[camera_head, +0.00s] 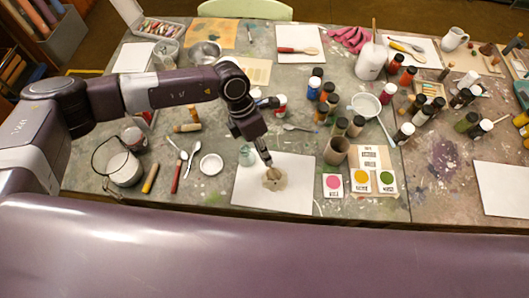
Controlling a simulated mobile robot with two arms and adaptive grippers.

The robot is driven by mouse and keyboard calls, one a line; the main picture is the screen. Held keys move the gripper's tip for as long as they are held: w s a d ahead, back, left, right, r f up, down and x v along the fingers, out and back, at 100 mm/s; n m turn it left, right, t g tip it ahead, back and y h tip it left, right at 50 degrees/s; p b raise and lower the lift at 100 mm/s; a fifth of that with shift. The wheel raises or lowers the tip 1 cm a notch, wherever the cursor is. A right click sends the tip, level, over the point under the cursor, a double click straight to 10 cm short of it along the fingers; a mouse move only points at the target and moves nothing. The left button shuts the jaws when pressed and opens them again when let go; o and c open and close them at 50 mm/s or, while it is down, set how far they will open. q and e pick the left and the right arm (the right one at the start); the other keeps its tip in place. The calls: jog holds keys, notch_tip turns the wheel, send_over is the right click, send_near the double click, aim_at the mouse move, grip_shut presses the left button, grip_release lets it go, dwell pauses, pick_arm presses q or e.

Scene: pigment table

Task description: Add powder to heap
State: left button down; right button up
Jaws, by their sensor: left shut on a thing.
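A pale beige heap of powder (275,179) lies on a white board (299,196) at the front middle of the table. My left gripper (264,153) reaches in from the left and points down just above the heap. It is shut on a small slim thing, mostly hidden by the fingers, whose lower end is at or close over the heap; I cannot tell whether it touches. A greenish glass jar (247,156) stands at the board's upper left edge, beside the gripper. My right gripper is not in view.
Spoons (190,157), a small white dish (211,165) and a pail (124,168) lie left of the board. Several paint bottles (314,88) crowd the table behind and right.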

pick_arm(q)
jog(key=shift+r+p, duration=1.9)
jog(key=shift+r, duration=1.55)
